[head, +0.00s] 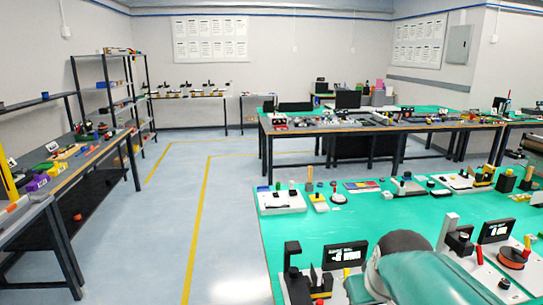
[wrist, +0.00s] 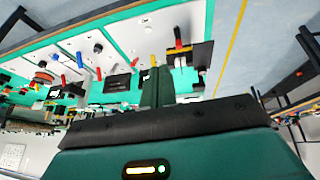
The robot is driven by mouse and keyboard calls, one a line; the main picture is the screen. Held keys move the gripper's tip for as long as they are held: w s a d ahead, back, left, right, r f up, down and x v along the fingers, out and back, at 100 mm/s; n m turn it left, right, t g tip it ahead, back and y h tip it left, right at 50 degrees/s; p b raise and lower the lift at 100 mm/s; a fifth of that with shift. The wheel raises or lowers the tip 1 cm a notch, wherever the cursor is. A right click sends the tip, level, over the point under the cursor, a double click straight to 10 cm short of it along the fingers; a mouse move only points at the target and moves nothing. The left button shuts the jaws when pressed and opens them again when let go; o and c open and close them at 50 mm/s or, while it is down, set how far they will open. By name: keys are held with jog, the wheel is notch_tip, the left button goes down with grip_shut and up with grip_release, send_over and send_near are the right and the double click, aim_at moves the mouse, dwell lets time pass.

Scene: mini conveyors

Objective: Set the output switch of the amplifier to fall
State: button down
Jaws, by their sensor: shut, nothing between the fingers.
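My gripper (wrist: 157,86) shows in the wrist view as a dark green finger pair beyond a black bar, shut and empty. Near its tips is a white panel (wrist: 150,30) with a black display unit (wrist: 117,84), red levers and a blue lever. A black block (wrist: 188,55) with a red-and-yellow lever stands just beyond the fingers. In the head view, black display units (head: 345,255) and (head: 495,231) stand on the near green table. I cannot tell which device is the amplifier or read its output switch. My arm hides part of the near table in the head view.
The near green table (head: 330,225) has a clear patch in its middle. Several small devices line its far edge, including a white panel (head: 280,200). Another green bench (head: 300,122) stands behind. A shelf rack (head: 110,85) and workbench are at left. The floor aisle (head: 165,220) is open.

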jog(key=s+a+m, duration=0.1)
jog(key=s+a, duration=0.2)
jog(key=s, duration=0.7)
jog(key=shift+s+f+y, duration=0.15)
jog(key=shift+s+y, duration=0.1)
jog(key=shift+y, duration=0.05)
